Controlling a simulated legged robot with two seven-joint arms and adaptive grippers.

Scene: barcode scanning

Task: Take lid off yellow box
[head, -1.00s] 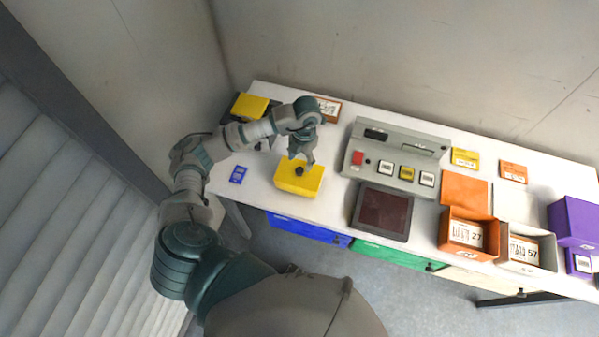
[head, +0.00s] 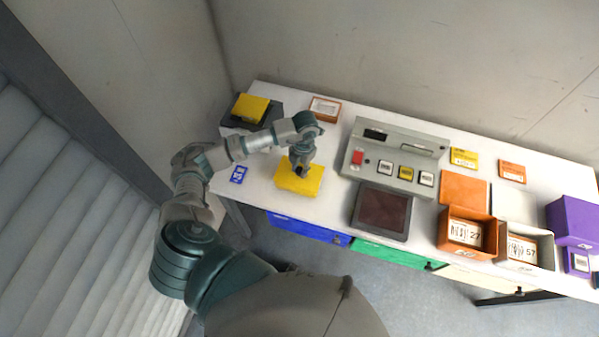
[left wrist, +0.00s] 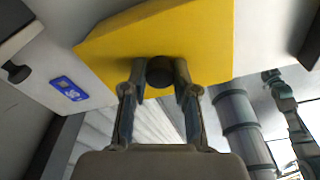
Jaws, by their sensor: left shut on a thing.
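The yellow box (head: 299,181) stands on the white table, left of the grey console, with its yellow lid on top. In the left wrist view the yellow lid (left wrist: 170,38) fills the upper middle, with a dark round knob (left wrist: 160,72) at its near side. My left gripper (head: 301,171) is over the box, pointing down, and its fingers (left wrist: 161,78) are shut on the knob from both sides. The gripper hides the knob in the head view. I cannot tell whether the lid is lifted off the box. My right gripper is not in view.
A grey console (head: 395,158) and dark screen (head: 383,212) stand right of the box. A blue card (head: 238,175) lies left of it. Another yellow piece (head: 250,108) sits at the back left. Open orange (head: 470,240) and white (head: 527,247) boxes stand farther right.

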